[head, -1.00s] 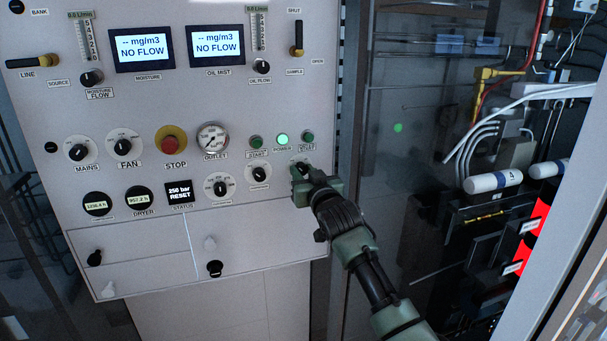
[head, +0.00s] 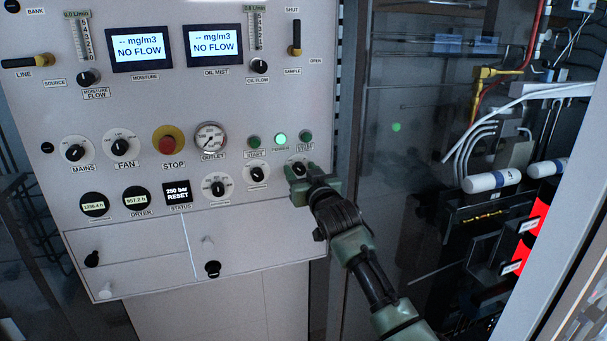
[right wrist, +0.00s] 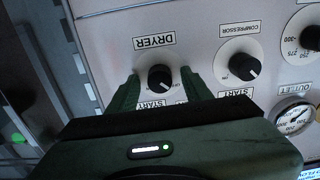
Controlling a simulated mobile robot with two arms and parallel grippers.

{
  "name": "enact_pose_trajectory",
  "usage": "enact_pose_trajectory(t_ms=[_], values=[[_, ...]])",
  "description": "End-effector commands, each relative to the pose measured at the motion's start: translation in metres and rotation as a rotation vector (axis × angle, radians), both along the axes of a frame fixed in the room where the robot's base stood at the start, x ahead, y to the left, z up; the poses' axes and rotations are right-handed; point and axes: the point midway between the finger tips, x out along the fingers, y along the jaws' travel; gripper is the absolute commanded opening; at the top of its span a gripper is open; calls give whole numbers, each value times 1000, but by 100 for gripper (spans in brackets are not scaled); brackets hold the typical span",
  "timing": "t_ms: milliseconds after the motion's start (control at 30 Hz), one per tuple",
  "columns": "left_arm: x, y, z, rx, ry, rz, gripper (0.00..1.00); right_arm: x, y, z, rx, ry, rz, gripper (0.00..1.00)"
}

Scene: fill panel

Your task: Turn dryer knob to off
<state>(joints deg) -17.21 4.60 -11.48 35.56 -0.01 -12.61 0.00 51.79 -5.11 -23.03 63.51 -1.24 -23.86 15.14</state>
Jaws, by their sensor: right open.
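The dryer knob (right wrist: 160,78) is a black knob on a round white dial, under an upside-down DRYER label (right wrist: 154,41) in the right wrist view. Its pale pointer mark faces the lower right there; the dial print is too small to read surely. In the head view the knob (head: 299,168) sits at the right end of the panel's lower dial row. My right gripper (head: 303,177) is open at the panel, one finger on each side of the knob. In the right wrist view (right wrist: 160,84) gaps show between the knob and both fingers. My left gripper is not in view.
A compressor knob (right wrist: 244,67) is beside the dryer dial. An outlet gauge (head: 210,139) and red stop button (head: 168,145) are farther left.

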Motion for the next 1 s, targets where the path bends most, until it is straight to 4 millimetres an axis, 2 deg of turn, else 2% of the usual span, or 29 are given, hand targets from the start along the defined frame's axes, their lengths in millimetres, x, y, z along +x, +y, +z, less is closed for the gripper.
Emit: enact_pose_trajectory(t_ms=[167, 600, 767, 1000], values=[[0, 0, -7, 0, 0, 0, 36, -12, -4, -3, 1, -1, 0, 50], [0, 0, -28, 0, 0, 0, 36, -63, -21, -2, 0, -3, 0, 50], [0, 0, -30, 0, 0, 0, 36, -71, -23, -1, 0, -2, 0, 50], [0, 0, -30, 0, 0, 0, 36, -72, -24, 0, 0, -2, 0, 50]])
